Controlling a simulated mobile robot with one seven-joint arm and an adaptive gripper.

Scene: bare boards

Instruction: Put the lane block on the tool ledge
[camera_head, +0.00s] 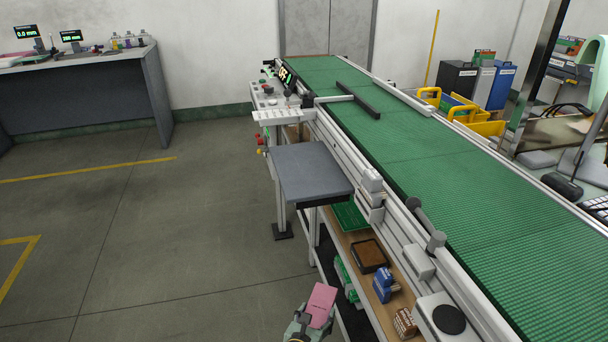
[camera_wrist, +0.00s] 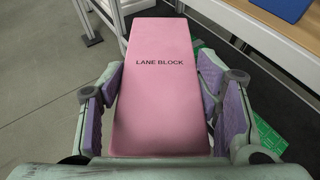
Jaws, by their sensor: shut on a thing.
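The pink lane block (camera_head: 320,305) is held in my gripper (camera_head: 309,326) at the bottom of the head view, over the floor beside the conveyor's lower shelf. In the wrist view the block (camera_wrist: 161,90) lies lengthwise between the purple finger pads of my gripper (camera_wrist: 158,100), with its printed label "LANE BLOCK" facing up. My gripper is shut on it. A flat grey ledge (camera_head: 308,170) sticks out from the conveyor's left side, farther ahead and higher in the picture; it looks like the tool ledge. Its visible top is bare.
The green conveyor belt (camera_head: 420,170) runs along the right. Its lower shelf (camera_head: 345,240) holds a brown tray (camera_head: 369,255), a blue item (camera_head: 384,285) and green items. A control panel (camera_head: 270,95) stands beyond the ledge. The floor (camera_head: 170,240) to the left is clear.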

